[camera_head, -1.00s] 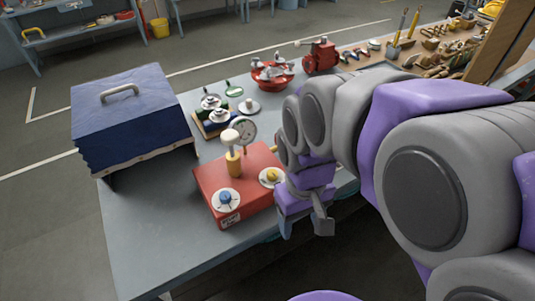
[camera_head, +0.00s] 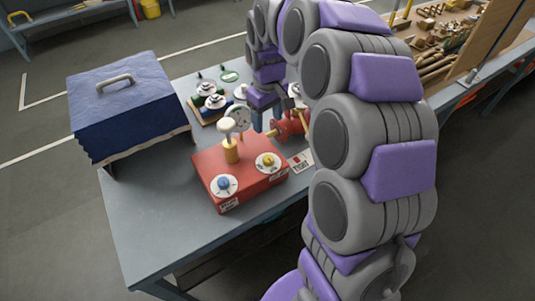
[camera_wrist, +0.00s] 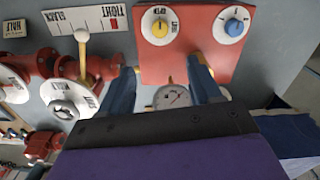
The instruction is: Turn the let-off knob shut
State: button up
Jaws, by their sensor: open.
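The red box (camera_head: 240,175) on the bench carries a blue knob (camera_head: 224,184) and a yellow knob (camera_head: 267,161), each on a white dial. The blue knob (camera_wrist: 235,27) and yellow knob (camera_wrist: 160,29) also show in the wrist view. I cannot tell from the labels which is the let-off knob. A white-topped yellow post (camera_head: 231,150) and a round gauge (camera_head: 238,120) stand at the box's back. My gripper (camera_wrist: 162,65) is open, its blue fingers apart near the gauge (camera_wrist: 173,96) and holding nothing visible. Both knobs are clear of the fingers.
A red fitting with a yellow lever (camera_head: 303,120) stands right of the box, close to my gripper. A TIGHT card (camera_head: 301,161) lies beside it. A blue cover with a handle (camera_head: 120,100) stands at left. The front left bench top is bare.

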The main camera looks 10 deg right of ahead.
aim_at(268, 157)
notch_tip(268, 157, down, 17)
jog(key=shift+r+b, duration=0.2)
jog(key=shift+b, duration=0.45)
jog(key=c, duration=1)
